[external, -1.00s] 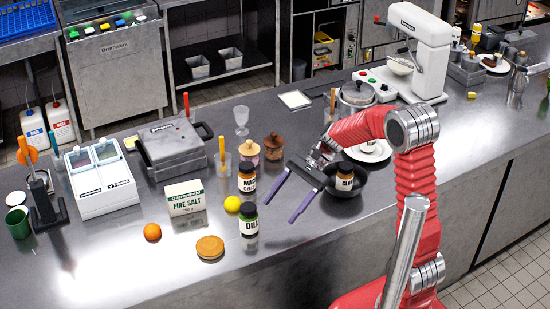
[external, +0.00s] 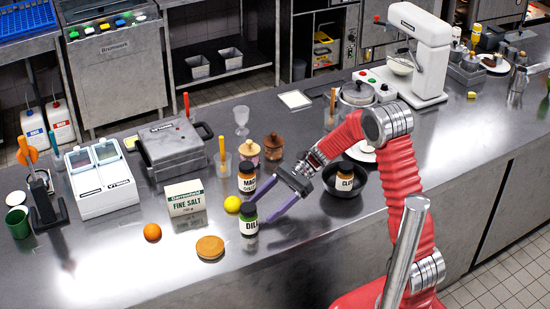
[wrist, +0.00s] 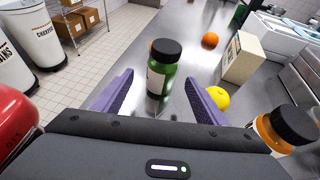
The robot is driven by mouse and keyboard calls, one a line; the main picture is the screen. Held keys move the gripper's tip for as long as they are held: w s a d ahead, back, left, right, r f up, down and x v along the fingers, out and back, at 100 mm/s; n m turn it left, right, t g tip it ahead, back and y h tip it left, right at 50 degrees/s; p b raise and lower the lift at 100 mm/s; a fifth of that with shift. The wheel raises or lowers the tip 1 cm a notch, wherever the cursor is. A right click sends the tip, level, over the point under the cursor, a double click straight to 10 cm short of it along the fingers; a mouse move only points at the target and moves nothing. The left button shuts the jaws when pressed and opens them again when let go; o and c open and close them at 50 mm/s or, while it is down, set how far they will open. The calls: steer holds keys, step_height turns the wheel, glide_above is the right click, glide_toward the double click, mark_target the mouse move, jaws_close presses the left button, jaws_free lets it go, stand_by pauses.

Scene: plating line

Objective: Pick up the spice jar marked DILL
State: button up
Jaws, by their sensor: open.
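The DILL spice jar (external: 249,222) stands upright on the steel counter, green with a black lid and a white label. In the wrist view the jar (wrist: 160,75) stands ahead of my gripper, roughly between the lines of its fingers. My gripper (external: 258,211) has purple fingers and is open and empty; in the wrist view the fingers (wrist: 160,88) are spread wide. In the external view the fingers reach toward the jar from the right. The exact gap between fingertips and jar is hard to tell.
A second jar (external: 247,181) with an orange body stands just behind DILL. A lemon (external: 232,204), a FINE SALT box (external: 185,198) and a round brown biscuit (external: 210,247) are nearby. Another labelled jar (external: 345,181) sits in a dark pan (external: 357,190). The counter right of DILL is mostly clear.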

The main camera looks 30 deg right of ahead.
mark_target(241, 227)
steer(key=shift+x, duration=0.85)
steer(key=shift+w+x, duration=0.2)
steer(key=shift+x, duration=2.4)
steer(key=shift+f, duration=0.1)
steer(key=shift+c, duration=0.3)
steer(key=c, duration=1.3)
steer(key=shift+o, duration=0.2)
step_height(241, 227, up, 10)
steer(key=shift+r, duration=0.1)
